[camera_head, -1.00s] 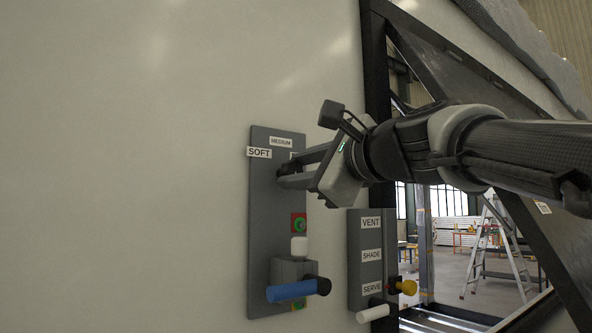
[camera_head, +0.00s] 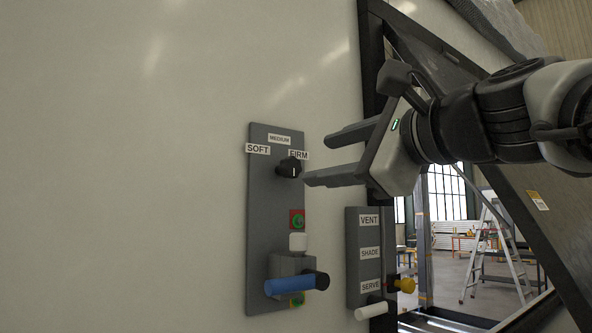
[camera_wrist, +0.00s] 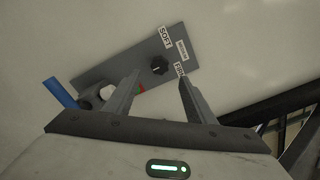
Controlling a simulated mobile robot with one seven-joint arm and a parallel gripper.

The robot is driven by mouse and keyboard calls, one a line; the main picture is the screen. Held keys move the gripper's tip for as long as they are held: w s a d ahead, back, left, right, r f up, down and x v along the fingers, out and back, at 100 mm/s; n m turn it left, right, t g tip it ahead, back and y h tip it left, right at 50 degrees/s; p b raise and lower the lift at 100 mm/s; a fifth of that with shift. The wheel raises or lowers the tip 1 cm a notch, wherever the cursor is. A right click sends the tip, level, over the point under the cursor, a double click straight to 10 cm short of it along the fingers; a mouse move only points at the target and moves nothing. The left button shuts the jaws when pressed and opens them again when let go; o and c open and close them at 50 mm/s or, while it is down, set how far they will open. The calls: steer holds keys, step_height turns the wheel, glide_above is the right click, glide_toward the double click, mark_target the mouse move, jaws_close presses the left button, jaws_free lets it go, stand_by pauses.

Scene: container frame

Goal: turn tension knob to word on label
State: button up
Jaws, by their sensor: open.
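The black tension knob (camera_head: 289,168) sits on the upper part of the grey panel (camera_head: 262,212). It carries a white line, but I cannot tell for sure which word it points to. Around it are the labels SOFT (camera_head: 258,149) at left, MEDIUM (camera_head: 279,139) on top and FIRM (camera_head: 298,155) at upper right. My gripper (camera_head: 317,160) is open and empty, to the right of the knob and apart from it. In the wrist view the knob (camera_wrist: 158,66) shows just beyond and between the fingertips, with the FIRM label (camera_wrist: 179,69) partly behind a finger.
Below the knob are a green button on a red square (camera_head: 298,220), a white part (camera_head: 298,242) and a blue handle (camera_head: 290,287). A second panel (camera_head: 354,262) reads VENT, SHADE, SERVE, with a yellow knob (camera_head: 405,286) and a white handle (camera_head: 371,311). A dark frame post (camera_head: 372,60) stands at right.

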steer(key=v, duration=0.8)
steer(key=shift+s+d+b, duration=0.2)
steer(key=shift+b, duration=0.2)
